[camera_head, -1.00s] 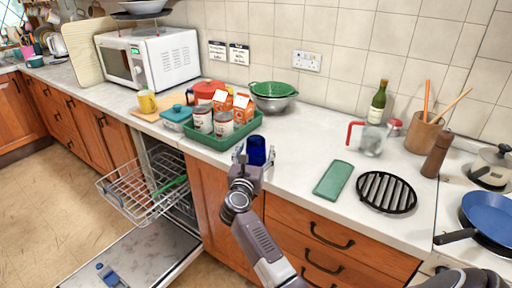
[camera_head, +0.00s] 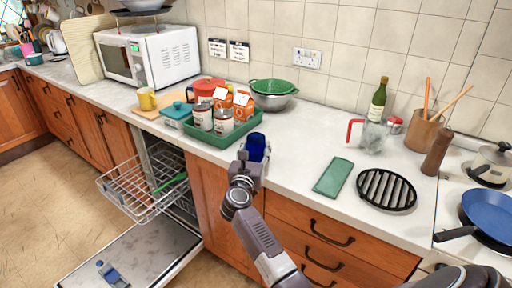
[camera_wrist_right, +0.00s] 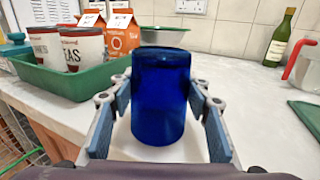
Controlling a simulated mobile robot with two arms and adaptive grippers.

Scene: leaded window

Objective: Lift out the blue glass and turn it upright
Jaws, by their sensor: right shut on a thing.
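The blue glass (camera_head: 256,148) is a deep cobalt tumbler, held roughly vertical at the front edge of the counter. In the right wrist view the blue glass (camera_wrist_right: 161,95) fills the middle of the picture, between the fingers. My right gripper (camera_head: 249,158) is shut on it, with one blue-padded finger on each side; the gripper (camera_wrist_right: 160,118) also shows in the wrist view. I cannot tell for sure which end of the glass is up. Its lower end is partly hidden in the head view. My left gripper is not in view.
A green tray (camera_head: 197,138) with cans and orange cartons lies left of the glass. An open dishwasher with a wire rack (camera_head: 147,200) is at lower left. A green cloth (camera_head: 333,177), black trivet (camera_head: 386,190) and clear jug (camera_head: 372,138) lie right. Counter between is clear.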

